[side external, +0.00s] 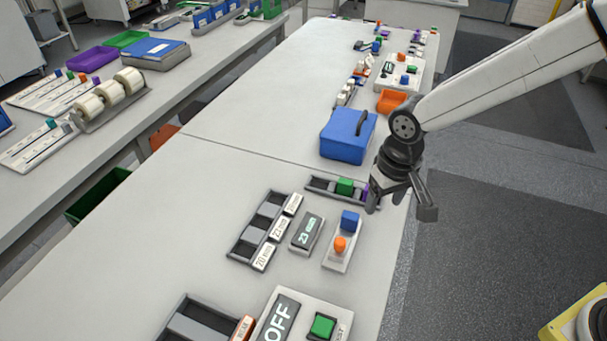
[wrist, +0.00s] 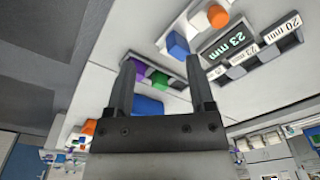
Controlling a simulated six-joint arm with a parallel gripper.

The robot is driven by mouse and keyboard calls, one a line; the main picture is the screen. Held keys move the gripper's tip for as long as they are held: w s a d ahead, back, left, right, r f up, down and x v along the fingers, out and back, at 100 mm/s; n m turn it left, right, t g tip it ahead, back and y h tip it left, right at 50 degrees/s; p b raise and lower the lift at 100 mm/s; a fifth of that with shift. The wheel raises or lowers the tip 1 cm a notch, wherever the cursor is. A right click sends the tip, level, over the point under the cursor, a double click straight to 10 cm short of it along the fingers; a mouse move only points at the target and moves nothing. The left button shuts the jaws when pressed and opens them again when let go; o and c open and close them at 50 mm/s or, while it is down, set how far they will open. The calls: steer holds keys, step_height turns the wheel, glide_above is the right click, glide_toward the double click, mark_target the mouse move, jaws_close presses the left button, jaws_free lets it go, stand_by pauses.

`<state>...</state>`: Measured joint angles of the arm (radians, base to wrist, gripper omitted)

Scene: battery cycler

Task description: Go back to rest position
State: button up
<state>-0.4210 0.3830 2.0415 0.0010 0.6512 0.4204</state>
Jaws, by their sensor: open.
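My gripper (side external: 402,200) hangs over the right edge of the table in the side view, tilted downward. Its two fingers are apart, with nothing held between them. In the wrist view my gripper (wrist: 160,75) also shows open, its fingers spread. Beyond the fingers there, a purple block (wrist: 139,70) and a green block (wrist: 160,80) sit in a dark tray. In the side view the green block (side external: 344,186) sits in that tray (side external: 316,183), and the purple block is partly hidden behind my gripper.
A blue box with a handle (side external: 346,135) stands behind the tray. A display reading 23 mm (side external: 307,233), a panel with a blue block and orange knob (side external: 340,247), a slotted rack (side external: 258,232) and an OFF unit (side external: 280,320) are in front. The table's left middle is clear.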

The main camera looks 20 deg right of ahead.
steer(key=s+d+t, duration=0.1)
steer(key=s+d, duration=0.3)
steer(key=d, duration=0.4)
steer(key=s+d, duration=0.4)
steer(key=d, duration=0.4)
steer(key=shift+s+d+r+t, duration=0.25)
steer(key=shift+s+r+t, duration=0.05)
steer(key=shift+s+t, duration=0.1)
